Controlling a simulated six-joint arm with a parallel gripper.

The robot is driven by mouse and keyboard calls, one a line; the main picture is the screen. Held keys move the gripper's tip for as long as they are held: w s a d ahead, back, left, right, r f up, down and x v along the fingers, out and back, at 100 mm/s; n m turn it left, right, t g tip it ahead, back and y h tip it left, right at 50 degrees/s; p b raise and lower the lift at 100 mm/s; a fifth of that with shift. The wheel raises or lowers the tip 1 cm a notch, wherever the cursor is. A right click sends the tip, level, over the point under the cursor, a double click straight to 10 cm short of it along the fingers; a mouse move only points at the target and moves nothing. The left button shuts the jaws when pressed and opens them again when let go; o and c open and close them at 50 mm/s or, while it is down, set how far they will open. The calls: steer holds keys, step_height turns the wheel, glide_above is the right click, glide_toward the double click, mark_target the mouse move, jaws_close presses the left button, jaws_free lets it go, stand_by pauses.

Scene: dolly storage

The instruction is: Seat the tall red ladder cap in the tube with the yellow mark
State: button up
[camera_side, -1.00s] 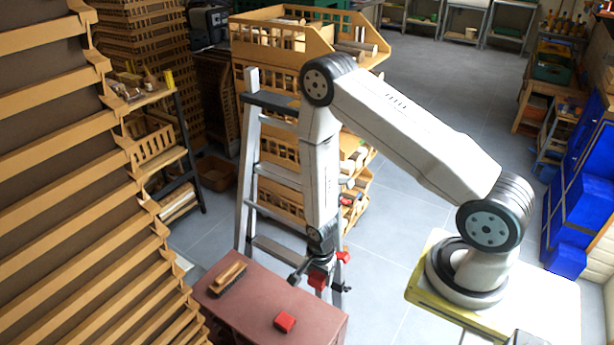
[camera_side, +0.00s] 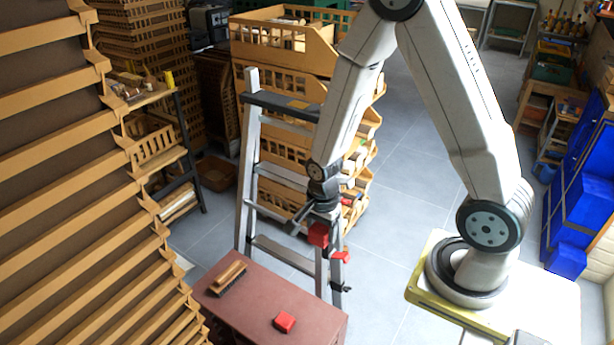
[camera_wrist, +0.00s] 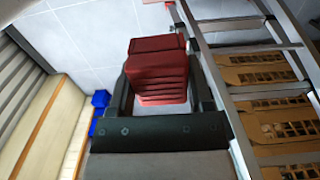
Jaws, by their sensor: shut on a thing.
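My gripper (camera_side: 318,224) is shut on a red ribbed cap (camera_side: 318,237) and holds it in the air in front of the aluminium ladder (camera_side: 252,165). The wrist view shows the cap (camera_wrist: 157,70) between the two dark fingers of my gripper (camera_wrist: 160,85), its ribbed side facing the camera. A second, shorter-looking red cap (camera_side: 285,322) lies on the reddish-brown bench (camera_side: 250,302), below and apart from the gripper. I cannot make out the yellow mark on any tube end.
A small wooden brush-like block (camera_side: 228,278) lies on the bench's left. A red fitting (camera_side: 341,257) is on the ladder's right rail, close to the held cap. Stacked wooden crates (camera_side: 283,48) stand behind the ladder. Slatted shelving (camera_side: 70,190) fills the left.

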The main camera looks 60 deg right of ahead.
step_height(320, 180, up, 29)
steer(key=w+d+r, duration=0.4)
steer(key=w+d, duration=0.9)
steer(key=d, duration=0.1)
steer(key=w+d+f, duration=0.2)
steer(key=d, duration=0.6)
steer(key=w+d+f, duration=0.1)
steer(key=w+d, duration=0.1)
steer(key=d, duration=0.6)
steer(key=shift+s+a+f, duration=0.1)
steer(key=shift+f, duration=1.25)
steer(key=shift+s+f, duration=0.1)
steer(key=shift+f, duration=1.25)
steer(key=shift+f, duration=0.15)
steer(key=shift+f, duration=2.65)
steer(key=shift+f, duration=1.5)
